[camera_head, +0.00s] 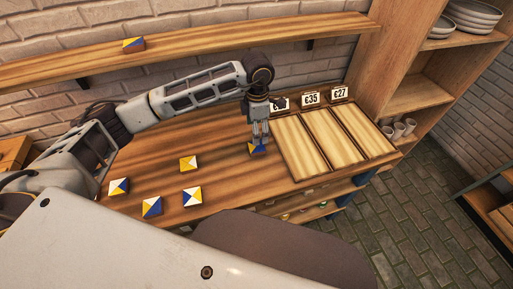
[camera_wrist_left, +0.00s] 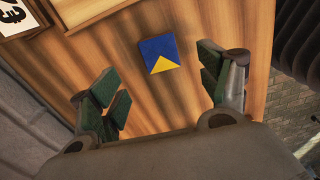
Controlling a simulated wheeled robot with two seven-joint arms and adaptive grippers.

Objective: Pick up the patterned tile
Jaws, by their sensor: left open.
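A blue tile with a yellow triangle (camera_wrist_left: 159,52) lies flat on the wooden counter. In the head view this tile (camera_head: 257,149) is just under my left gripper (camera_head: 260,140), close to the left edge of the light panels. In the left wrist view my left gripper (camera_wrist_left: 160,95) is open and empty. Its dark green fingertips stand on either side of the tile's lower edge with clear gaps. My right gripper is not in view.
Light wooden panels (camera_head: 332,133) with price cards (camera_head: 311,98) stand to the right on the counter. A wall shelf (camera_head: 200,50) holds another tile (camera_head: 133,44). Plates (camera_head: 472,15) and cups (camera_head: 404,127) sit in the right shelving.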

